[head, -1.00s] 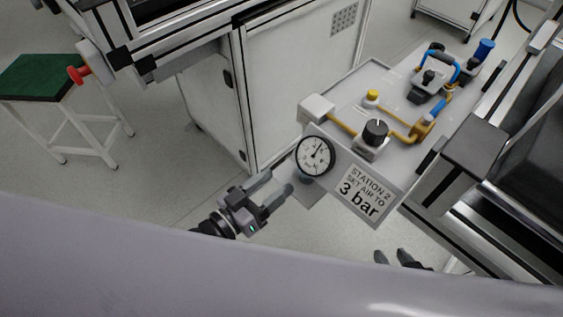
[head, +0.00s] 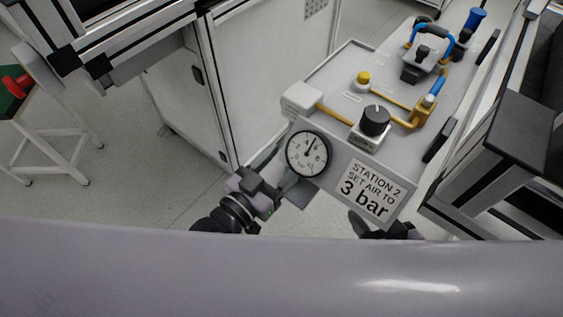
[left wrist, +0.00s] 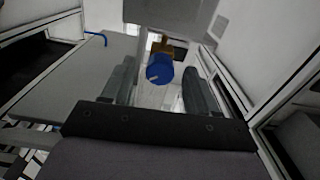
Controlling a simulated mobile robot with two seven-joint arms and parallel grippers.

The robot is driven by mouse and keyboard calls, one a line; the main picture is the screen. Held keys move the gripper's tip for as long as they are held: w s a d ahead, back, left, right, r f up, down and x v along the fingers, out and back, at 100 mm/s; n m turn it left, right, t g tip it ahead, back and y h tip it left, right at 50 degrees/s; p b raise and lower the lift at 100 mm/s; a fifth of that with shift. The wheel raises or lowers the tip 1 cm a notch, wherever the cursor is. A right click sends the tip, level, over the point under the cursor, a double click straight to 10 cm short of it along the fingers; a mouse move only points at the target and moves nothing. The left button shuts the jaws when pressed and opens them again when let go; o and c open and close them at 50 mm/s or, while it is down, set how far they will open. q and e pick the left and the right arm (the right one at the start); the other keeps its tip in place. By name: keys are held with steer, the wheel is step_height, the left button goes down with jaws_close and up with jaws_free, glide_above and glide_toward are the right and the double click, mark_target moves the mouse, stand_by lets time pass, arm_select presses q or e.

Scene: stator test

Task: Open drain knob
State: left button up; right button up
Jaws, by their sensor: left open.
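A blue knob with a pale mark (left wrist: 160,70) hangs on a brass-coloured fitting under the panel in the left wrist view. It lies between the two fingers of my open left gripper (left wrist: 161,82), with visible space on both sides; whether the fingertips reach it in depth I cannot tell. In the head view this knob is hidden below the panel. There my left gripper (head: 279,168) is at the panel's front edge, beside and partly behind the gauge (head: 308,153). My right gripper (head: 362,224) shows only partly below the sign, at the edge of my body.
The station panel (head: 330,80) carries a black knob (head: 375,120), a yellow button (head: 363,78), yellow pipes and a blue hose (head: 432,30). A sign reading 3 bar (head: 367,191) faces forward. A white cabinet (head: 255,70) stands left of it; a dark-topped frame (head: 517,130) stands right.

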arm_select(q)
steer(key=shift+w+d, duration=0.1)
arm_select(e)
steer(key=shift+w+a+r, duration=0.1)
steer(key=shift+w+r, duration=0.05)
arm_select(q)
steer(key=shift+c, duration=0.9)
steer(key=c, duration=0.9)
steer(key=shift+o, duration=0.2)
arm_select(e)
steer(key=shift+w+r, duration=0.1)
steer(key=shift+w, duration=0.05)
